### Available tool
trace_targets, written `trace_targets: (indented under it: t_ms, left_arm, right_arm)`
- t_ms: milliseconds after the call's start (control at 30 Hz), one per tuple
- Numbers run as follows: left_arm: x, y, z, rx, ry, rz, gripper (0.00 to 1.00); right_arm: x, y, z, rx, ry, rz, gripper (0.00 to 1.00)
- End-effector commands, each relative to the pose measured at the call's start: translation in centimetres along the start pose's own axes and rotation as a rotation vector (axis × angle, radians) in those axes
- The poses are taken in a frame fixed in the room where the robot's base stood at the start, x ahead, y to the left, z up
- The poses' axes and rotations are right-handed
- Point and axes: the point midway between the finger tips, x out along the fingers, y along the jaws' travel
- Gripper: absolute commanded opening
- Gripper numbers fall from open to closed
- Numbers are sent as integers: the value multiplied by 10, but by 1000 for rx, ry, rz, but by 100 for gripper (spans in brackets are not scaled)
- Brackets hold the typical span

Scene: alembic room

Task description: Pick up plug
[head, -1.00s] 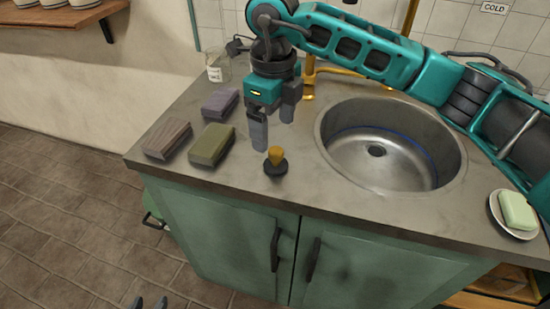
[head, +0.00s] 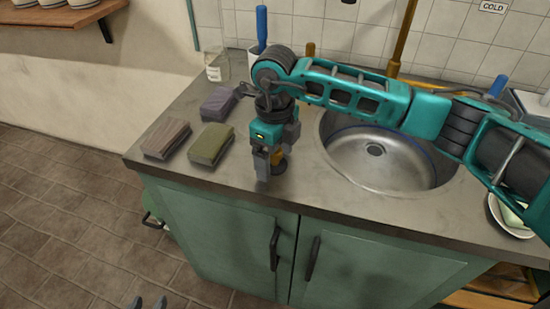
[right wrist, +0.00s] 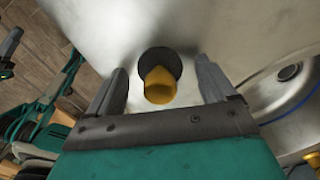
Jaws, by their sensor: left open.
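The plug is a black disc with a yellow knob and sits on the grey counter, left of the sink. In the head view the plug (head: 280,163) is partly hidden behind my right gripper (head: 271,164). In the right wrist view the plug (right wrist: 160,85) shows between the two spread fingers of my right gripper (right wrist: 163,78), with a gap on each side. The right gripper is open, pointing down. My left gripper (head: 149,302) is open, with only its fingertips showing at the bottom edge, low in front of the cabinet.
The round metal sink (head: 376,150) lies right of the plug. Three blocks, purple (head: 219,103), brown (head: 167,138) and green (head: 211,145), lie to the left. A glass jar (head: 217,65) stands behind them. A soap dish (head: 507,220) is at the right, partly covered by my arm.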

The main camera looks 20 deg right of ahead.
Motion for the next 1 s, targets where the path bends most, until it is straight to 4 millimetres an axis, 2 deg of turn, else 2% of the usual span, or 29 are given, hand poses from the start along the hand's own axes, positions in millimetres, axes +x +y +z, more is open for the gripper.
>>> trace_targets:
  t_ms: [67,600,867,1000]
  left_arm:
    - [0,0,0,0,0,0,43]
    - [0,0,0,0,-1,1,43]
    - [0,0,0,0,-1,1,43]
    - [0,0,0,0,-1,1,43]
  right_arm:
    - [0,0,0,0,0,0,76]
    - [-1,0,0,0,-1,0,24]
    - [-2,0,0,0,-1,0,23]
    - [-8,0,1,0,-3,-1,23]
